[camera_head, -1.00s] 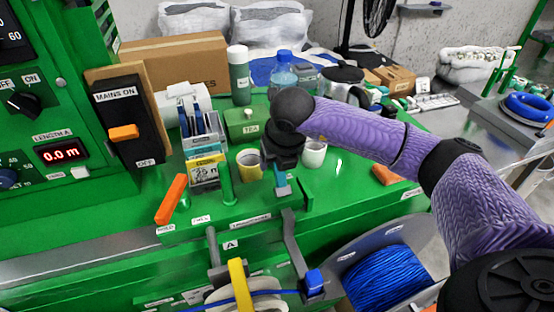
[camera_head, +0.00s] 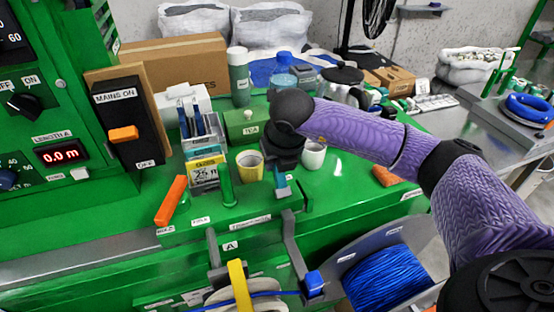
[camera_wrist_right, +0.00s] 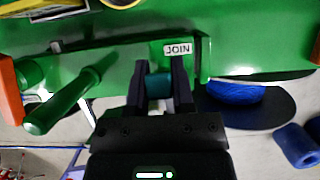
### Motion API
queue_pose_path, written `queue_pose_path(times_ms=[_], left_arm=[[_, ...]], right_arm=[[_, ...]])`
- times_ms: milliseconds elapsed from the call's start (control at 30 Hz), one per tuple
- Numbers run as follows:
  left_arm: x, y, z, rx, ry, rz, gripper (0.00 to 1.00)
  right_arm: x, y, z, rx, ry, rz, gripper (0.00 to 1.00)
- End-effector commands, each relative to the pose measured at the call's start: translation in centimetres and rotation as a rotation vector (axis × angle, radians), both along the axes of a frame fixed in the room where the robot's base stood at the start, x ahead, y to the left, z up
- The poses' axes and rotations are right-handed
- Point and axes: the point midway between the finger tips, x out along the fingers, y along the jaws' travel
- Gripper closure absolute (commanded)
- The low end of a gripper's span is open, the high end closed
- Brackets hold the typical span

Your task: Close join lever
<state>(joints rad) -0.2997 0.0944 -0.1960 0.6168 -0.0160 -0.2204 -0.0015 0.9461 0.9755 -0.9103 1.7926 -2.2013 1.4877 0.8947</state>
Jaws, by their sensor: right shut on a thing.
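The join lever is a small teal piece (camera_wrist_right: 158,84) beside the JOIN label (camera_wrist_right: 178,48) in the right wrist view. My right gripper (camera_wrist_right: 159,80) is shut on it, one dark finger on each side. In the head view the teal lever (camera_head: 281,182) shows at the front of the green machine, just below my right gripper (camera_head: 282,169). The wrist hides part of the fingers there. My left gripper is not in view.
A green lever (camera_head: 227,184) and an orange lever (camera_head: 171,201) stand to the left. A grey arm with a blue end (camera_head: 314,282) and a blue cable reel (camera_head: 386,280) are in front. A yellow cup (camera_head: 250,167) and a white cup (camera_head: 314,155) stand close behind.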

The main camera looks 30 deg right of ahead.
Motion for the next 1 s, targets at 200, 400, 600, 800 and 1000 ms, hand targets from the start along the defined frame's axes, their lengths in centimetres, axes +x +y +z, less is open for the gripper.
queue_pose_path(times_ms=[200, 400, 600, 800, 1000], left_arm=[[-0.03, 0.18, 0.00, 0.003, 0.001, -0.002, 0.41], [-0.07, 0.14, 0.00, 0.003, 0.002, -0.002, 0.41], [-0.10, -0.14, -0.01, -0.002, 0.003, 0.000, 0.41], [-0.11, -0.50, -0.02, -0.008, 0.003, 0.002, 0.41], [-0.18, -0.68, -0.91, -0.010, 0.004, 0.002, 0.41]], right_arm=[[0.01, -0.01, 0.04, 0.000, -0.001, 0.000, 1.00], [0.01, -0.01, 0.04, 0.000, -0.001, 0.000, 1.00], [0.02, -0.02, 0.04, 0.000, -0.001, 0.000, 1.00], [0.02, -0.02, 0.04, 0.000, -0.001, 0.000, 1.00], [0.06, -0.74, -0.16, -0.007, -0.025, -0.001, 1.00]])
